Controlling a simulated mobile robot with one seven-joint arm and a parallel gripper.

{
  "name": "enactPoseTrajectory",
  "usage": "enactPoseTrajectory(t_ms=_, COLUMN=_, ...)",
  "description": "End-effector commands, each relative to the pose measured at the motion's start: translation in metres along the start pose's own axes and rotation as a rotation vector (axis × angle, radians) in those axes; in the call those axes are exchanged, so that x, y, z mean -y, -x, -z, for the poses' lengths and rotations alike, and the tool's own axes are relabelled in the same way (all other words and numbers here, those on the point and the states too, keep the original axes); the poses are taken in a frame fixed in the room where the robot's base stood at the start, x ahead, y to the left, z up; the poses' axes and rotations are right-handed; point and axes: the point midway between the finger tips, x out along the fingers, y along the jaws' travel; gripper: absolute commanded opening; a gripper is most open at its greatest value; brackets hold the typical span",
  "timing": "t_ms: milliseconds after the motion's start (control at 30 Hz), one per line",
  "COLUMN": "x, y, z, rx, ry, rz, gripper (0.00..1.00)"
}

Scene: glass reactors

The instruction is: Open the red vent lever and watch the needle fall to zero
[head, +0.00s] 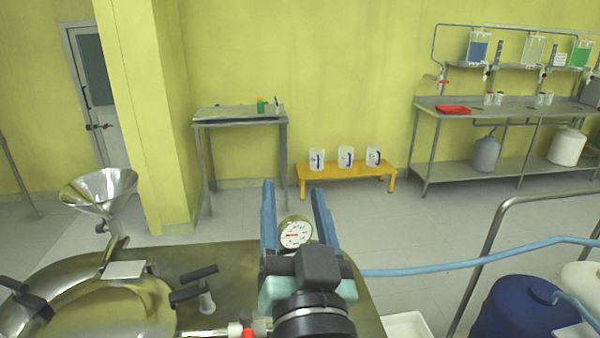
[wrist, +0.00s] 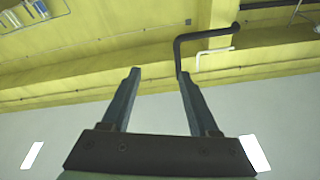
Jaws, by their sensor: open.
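My gripper (head: 293,188) is open and empty, its two blue fingers pointing away over the metal reactor top (head: 225,262). In the wrist view my gripper (wrist: 159,73) also shows open, with nothing between the fingers. The round white pressure gauge (head: 296,232) shows between and below the fingers in the head view. Its red needle lies toward the left of the dial; the numbers are too small to read. A small red part (head: 248,333) on a fitting at the bottom edge looks like the vent lever, mostly cut off. The gripper is well apart from it.
A steel funnel (head: 98,190) and black-handled clamps (head: 192,285) stand at the left. A yellow bench (head: 345,172) with white jugs stands by the wall.

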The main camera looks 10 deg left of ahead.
Motion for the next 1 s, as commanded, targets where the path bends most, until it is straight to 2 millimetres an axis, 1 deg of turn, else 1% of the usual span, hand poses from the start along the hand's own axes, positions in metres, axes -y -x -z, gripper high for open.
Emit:
enactPoseTrajectory(t_ms=33, x=0.001, y=-0.001, z=0.010, rx=-0.017, ry=0.012, rz=-0.002, gripper=0.61)
enactPoseTrajectory(t_ms=100, x=0.002, y=-0.002, z=0.018, rx=-0.034, ry=0.025, rz=-0.004, gripper=0.61)
enactPoseTrajectory(t_ms=233, x=0.004, y=-0.003, z=0.029, rx=-0.056, ry=0.042, rz=-0.008, gripper=0.61)
enactPoseTrajectory(t_ms=367, x=0.004, y=-0.003, z=0.034, rx=-0.065, ry=0.049, rz=-0.010, gripper=0.61)
enactPoseTrajectory(t_ms=600, x=0.004, y=-0.003, z=0.034, rx=-0.065, ry=0.049, rz=-0.010, gripper=0.61)
enactPoseTrajectory(t_ms=667, x=0.004, y=-0.003, z=0.034, rx=-0.065, ry=0.049, rz=-0.010, gripper=0.52)
enactPoseTrajectory(t_ms=700, x=0.004, y=-0.003, z=0.034, rx=-0.065, ry=0.049, rz=-0.010, gripper=0.45)
enactPoseTrajectory(t_ms=867, x=0.004, y=-0.003, z=0.033, rx=-0.064, ry=0.050, rz=-0.011, gripper=0.16)
enactPoseTrajectory(t_ms=933, x=0.003, y=-0.002, z=0.024, rx=-0.053, ry=0.066, rz=-0.018, gripper=0.03)
enactPoseTrajectory(t_ms=967, x=0.002, y=-0.002, z=0.017, rx=-0.044, ry=0.082, rz=-0.025, gripper=0.00)
enactPoseTrajectory(t_ms=1000, x=0.001, y=0.000, z=0.002, rx=-0.025, ry=0.113, rz=-0.037, gripper=0.00)
